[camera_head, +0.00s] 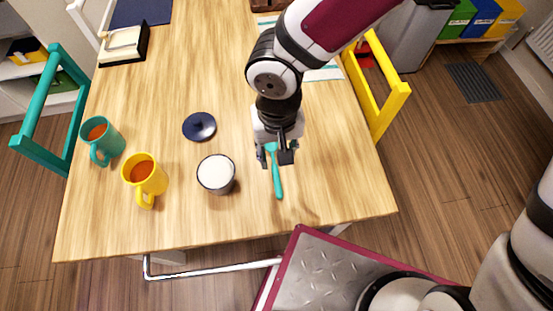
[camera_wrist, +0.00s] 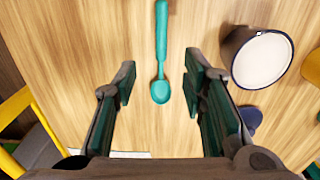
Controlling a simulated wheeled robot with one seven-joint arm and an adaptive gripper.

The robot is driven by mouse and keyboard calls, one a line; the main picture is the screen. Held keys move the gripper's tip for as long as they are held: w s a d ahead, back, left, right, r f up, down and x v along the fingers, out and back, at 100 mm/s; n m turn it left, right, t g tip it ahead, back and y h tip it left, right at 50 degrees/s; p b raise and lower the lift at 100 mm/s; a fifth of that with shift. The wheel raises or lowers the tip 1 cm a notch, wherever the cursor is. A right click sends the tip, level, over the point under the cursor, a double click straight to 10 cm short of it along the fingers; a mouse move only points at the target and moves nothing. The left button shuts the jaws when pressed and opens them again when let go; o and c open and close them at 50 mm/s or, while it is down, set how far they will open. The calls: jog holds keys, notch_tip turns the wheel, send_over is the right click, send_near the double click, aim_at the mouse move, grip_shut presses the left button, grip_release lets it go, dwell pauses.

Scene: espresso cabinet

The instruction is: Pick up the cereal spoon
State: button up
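The teal cereal spoon (camera_head: 277,183) lies on the wooden table, right of the middle and not far from its front edge. In the wrist view the spoon (camera_wrist: 161,40) runs down from the top edge, with its bowl end lying between my fingers in the picture. My gripper (camera_head: 277,158) is above the bowl end and hides part of it in the head view. The wrist view shows my gripper (camera_wrist: 158,85) open, with wide gaps on both sides of the spoon and nothing held. The exact height above the table cannot be told.
A dark cup with white contents (camera_head: 216,174) stands left of the spoon, with a dark blue lid (camera_head: 199,126) behind it. A yellow mug (camera_head: 145,180) and a teal mug (camera_head: 102,141) stand farther left. A yellow chair (camera_head: 377,90) is at the right side. Table around the spoon is clear.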

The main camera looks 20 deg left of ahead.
jog(key=b, duration=0.1)
send_over(276, 173)
jog(key=f, duration=0.5)
jog(key=shift+s+d+f, duration=0.15)
jog(key=shift+d+f, duration=0.05)
jog(key=shift+f, duration=0.1)
jog(key=shift+a+f+b, duration=0.15)
jog(key=shift+f+b, duration=0.1)
jog(key=shift+f, duration=1.05)
jog(key=shift+a+f+b, duration=0.1)
jog(key=shift+f+b, duration=0.15)
jog(key=shift+f, duration=1)
grip_shut()
